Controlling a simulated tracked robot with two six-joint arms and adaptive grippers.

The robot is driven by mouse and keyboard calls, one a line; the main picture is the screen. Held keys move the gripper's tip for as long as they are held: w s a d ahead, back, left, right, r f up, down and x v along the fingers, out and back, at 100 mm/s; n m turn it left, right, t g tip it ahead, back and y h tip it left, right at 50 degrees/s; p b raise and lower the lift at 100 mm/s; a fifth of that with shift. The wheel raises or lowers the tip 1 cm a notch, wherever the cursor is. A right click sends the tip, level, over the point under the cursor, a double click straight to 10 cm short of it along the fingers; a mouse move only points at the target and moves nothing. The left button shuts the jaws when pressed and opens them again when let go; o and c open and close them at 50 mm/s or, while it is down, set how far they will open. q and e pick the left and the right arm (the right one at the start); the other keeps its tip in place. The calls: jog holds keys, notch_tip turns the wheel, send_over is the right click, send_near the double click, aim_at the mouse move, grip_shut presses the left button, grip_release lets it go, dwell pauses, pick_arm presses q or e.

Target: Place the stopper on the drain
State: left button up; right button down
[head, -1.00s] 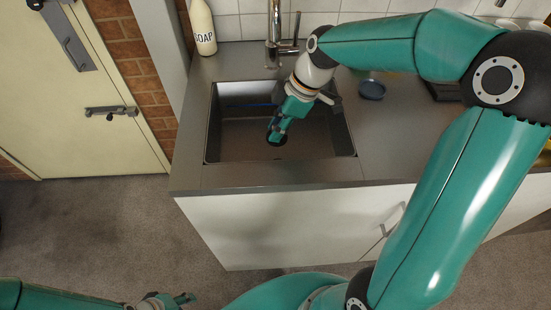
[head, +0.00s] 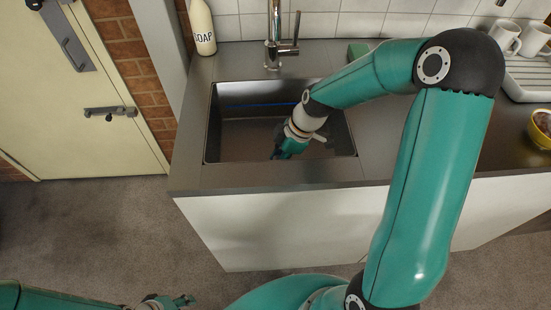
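The sink (head: 225,140) is a dark rectangular basin set in the grey counter. My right gripper (head: 278,154) points down inside the basin, near its front middle. Its fingers are small and dark here, and I cannot tell whether they are open or shut. I cannot make out the stopper; it may be hidden at the fingertips. The drain is not visible either, with my gripper and wrist over that part of the basin. My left gripper (head: 182,300) is low at the bottom edge, away from the sink, and partly cut off.
A chrome tap (head: 274,45) stands behind the sink, with a white soap bottle (head: 202,30) to its left. A green block (head: 357,50) lies at the back. White mugs (head: 505,38), a white rack (head: 528,78) and a yellow bowl (head: 541,130) are at the right.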

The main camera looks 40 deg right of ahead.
jog(key=shift+f, duration=0.1)
jog(key=c, duration=1)
grip_release()
jog(key=v, duration=1.2)
jog(key=shift+r, duration=0.2)
